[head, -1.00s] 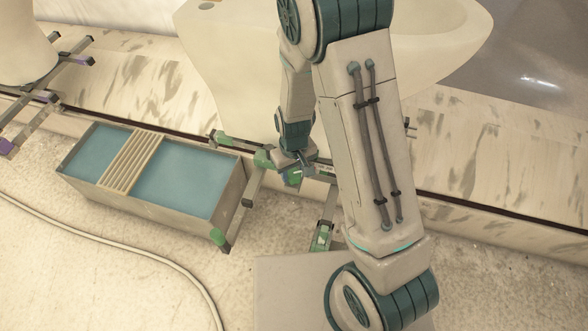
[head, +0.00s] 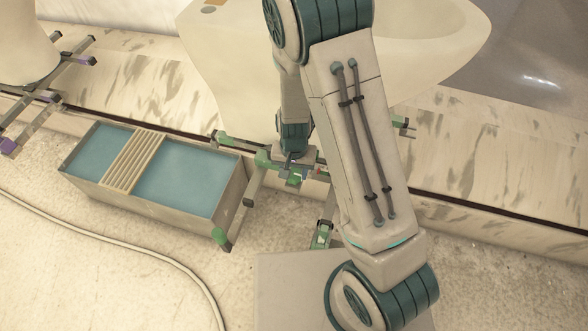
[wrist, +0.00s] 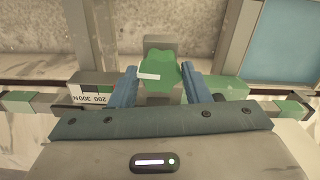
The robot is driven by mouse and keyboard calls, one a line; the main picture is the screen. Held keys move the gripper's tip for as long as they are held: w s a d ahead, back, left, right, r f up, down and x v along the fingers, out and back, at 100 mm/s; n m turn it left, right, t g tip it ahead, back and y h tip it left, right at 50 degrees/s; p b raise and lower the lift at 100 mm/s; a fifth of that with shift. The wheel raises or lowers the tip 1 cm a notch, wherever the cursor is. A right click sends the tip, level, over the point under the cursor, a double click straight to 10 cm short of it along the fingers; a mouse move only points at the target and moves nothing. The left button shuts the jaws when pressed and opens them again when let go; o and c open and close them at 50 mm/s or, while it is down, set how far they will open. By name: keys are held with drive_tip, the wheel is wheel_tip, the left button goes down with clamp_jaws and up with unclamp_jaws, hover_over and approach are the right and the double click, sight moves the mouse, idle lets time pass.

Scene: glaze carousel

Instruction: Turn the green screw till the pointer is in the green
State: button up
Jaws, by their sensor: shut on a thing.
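The green screw (wrist: 160,60) shows in the wrist view as a lobed green knob with a pale stripe on its near left part. My gripper (wrist: 158,72) has its two blue fingers on either side of the knob, shut on it. In the head view, my gripper (head: 295,169) points down at the green-tipped frame in front of the pale vessel. I cannot make out the pointer.
A grey trough (head: 230,190) with blue content and a slatted rack stands left of the frame. The large pale vessel (head: 225,70) rises behind my gripper. A hose (head: 110,248) runs over the floor at the front left. Green-capped frame arms (head: 222,238) reach towards the front.

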sight(295, 174)
idle(0.4)
drive_tip(key=o, duration=1)
wheel_tip(295, 174, up, 14)
drive_tip(key=p, duration=0.3)
drive_tip(key=shift+s+d+f, duration=0.1)
drive_tip(key=shift+d, duration=0.05)
